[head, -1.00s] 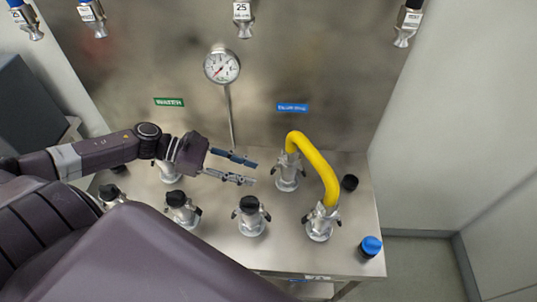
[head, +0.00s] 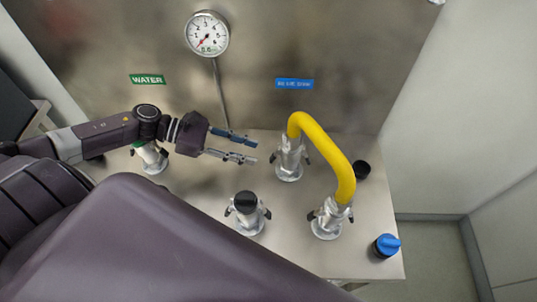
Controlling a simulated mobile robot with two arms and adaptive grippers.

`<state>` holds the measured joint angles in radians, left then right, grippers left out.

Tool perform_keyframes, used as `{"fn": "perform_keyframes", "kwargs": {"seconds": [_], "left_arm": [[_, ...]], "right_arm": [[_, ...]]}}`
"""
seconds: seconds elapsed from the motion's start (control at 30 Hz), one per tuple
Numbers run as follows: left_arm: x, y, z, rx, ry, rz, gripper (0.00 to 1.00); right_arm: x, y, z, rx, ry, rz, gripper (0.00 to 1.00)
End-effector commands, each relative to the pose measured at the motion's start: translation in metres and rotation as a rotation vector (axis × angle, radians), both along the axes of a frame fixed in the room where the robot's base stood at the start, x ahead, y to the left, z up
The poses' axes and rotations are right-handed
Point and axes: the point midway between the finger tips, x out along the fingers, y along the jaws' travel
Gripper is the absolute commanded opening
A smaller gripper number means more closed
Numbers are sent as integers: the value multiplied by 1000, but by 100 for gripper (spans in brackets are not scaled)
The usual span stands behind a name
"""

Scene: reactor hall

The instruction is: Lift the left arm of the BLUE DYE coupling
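The BLUE DYE coupling (head: 290,164) is a silver fitting on the steel bench, below the blue label (head: 294,84). One end of a yellow hose (head: 326,146) sits in its top. Its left arm (head: 273,157) is a small lever on the side facing my gripper; it is too small to tell its exact angle. My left gripper (head: 256,151) is open and empty. Its two fingers point right at the coupling, with the tips just left of the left arm and a small gap between. My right gripper is not in view.
The yellow hose arches to another coupling (head: 327,220) at front right. A black-capped coupling (head: 246,213) stands in front of my gripper. A coupling (head: 152,158) below the green WATER label (head: 147,79) is partly behind my arm. A blue-topped cap (head: 386,246) and a black cap (head: 362,170) are at the right.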

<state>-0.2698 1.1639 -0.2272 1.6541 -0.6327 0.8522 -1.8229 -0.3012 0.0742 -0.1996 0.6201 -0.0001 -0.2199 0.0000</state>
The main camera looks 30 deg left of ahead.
Motion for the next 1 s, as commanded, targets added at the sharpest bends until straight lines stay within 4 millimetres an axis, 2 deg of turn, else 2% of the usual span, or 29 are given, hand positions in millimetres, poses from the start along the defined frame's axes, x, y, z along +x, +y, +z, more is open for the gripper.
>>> {"fn": "perform_keyframes", "kwargs": {"seconds": [0.4,0.57,0.83,1.0], "left_arm": [[23,-46,-18,-3,-2,2,32],[26,-54,-23,-2,-1,0,32],[26,-54,-24,0,0,-1,32],[26,-54,-24,-1,0,0,14]], "right_arm": [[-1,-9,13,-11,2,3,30],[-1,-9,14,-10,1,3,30],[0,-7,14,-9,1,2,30],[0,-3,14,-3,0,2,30]]}}
